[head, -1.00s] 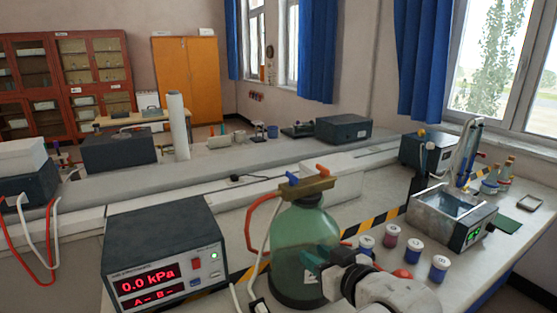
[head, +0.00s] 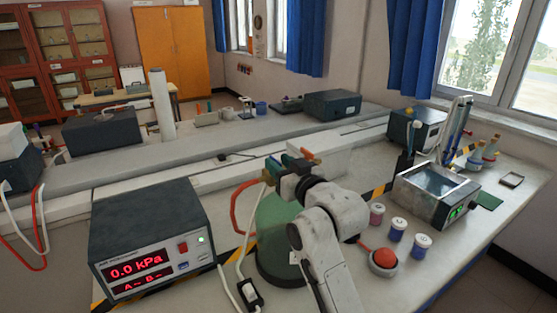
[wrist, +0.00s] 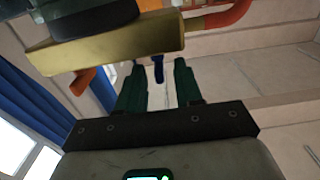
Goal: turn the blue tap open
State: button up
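The blue tap (wrist: 158,70) shows in the wrist view as a small blue handle under the brass block (wrist: 105,45). In the head view my gripper hides it. My gripper (wrist: 158,64) is open, its two dark green fingers on either side of the blue handle with gaps visible. In the head view my gripper (head: 291,160) is at the top of the green glass bottle (head: 278,235), partly hidden by my arm. The orange tap (head: 309,154) stands just right of my fingers; it also shows in the wrist view (wrist: 84,80).
A pressure meter (head: 150,250) reading 0.0 kPa stands left of the bottle. A red hose (head: 236,205) runs beside the bottle. Right are a red button (head: 382,258), several small jars (head: 396,229) and a metal bath (head: 437,190).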

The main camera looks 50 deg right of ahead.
jog(key=shift+w+d, duration=0.15)
jog(key=shift+w, duration=0.35)
grip_shut()
